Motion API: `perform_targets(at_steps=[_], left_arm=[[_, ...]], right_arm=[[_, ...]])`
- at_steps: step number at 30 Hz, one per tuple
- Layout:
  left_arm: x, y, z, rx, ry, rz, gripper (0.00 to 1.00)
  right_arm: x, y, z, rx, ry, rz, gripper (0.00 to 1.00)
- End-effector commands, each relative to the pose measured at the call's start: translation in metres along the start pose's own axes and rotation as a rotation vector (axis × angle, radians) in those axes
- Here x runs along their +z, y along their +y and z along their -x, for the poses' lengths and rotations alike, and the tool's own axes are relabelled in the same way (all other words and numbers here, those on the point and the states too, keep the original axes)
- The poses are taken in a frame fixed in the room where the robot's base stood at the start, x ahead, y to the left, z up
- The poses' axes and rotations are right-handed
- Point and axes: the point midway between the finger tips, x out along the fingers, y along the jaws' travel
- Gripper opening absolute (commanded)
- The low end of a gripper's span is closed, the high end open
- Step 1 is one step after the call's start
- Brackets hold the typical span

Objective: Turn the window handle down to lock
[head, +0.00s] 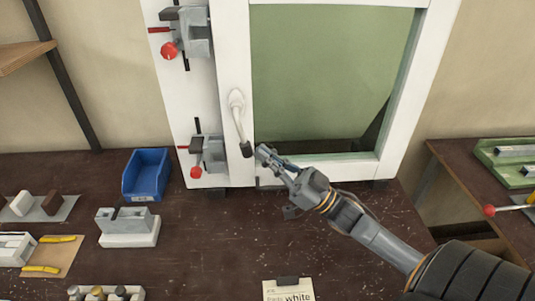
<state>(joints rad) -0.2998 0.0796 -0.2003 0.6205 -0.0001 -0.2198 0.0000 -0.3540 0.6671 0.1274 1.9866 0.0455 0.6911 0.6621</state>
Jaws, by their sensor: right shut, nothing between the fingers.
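The window handle (237,115) is white with a dark grip end and sits on the left side of the white window frame (233,60). Its lever points down, tilted slightly to the right at its lower end. My right gripper (262,153) is shut and empty, just right of the handle's dark end. I cannot tell whether the two touch. My left gripper is not in view.
Two grey clamps with red knobs (169,50) (196,172) are on the white upright left of the window. A blue bin (146,174) and a grey-white block (128,226) stand on the dark bench (210,250). A white card (288,290) lies at the front.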

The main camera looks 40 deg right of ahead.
Motion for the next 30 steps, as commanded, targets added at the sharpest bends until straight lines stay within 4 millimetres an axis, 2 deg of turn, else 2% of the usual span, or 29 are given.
perform_targets(at_steps=[10, 17, 21, 30], left_arm=[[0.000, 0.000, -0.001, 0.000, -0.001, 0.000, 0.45], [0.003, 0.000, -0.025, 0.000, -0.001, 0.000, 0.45], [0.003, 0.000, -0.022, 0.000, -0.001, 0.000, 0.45], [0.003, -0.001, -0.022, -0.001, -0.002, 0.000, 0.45]], right_arm=[[0.002, 0.000, 0.000, 0.001, 0.003, 0.000, 0.00], [0.016, -0.006, -0.004, 0.037, 0.106, -0.037, 0.00], [0.020, -0.011, -0.012, 0.039, 0.113, -0.040, 0.00], [0.021, -0.012, -0.012, 0.039, 0.110, -0.039, 0.00]])
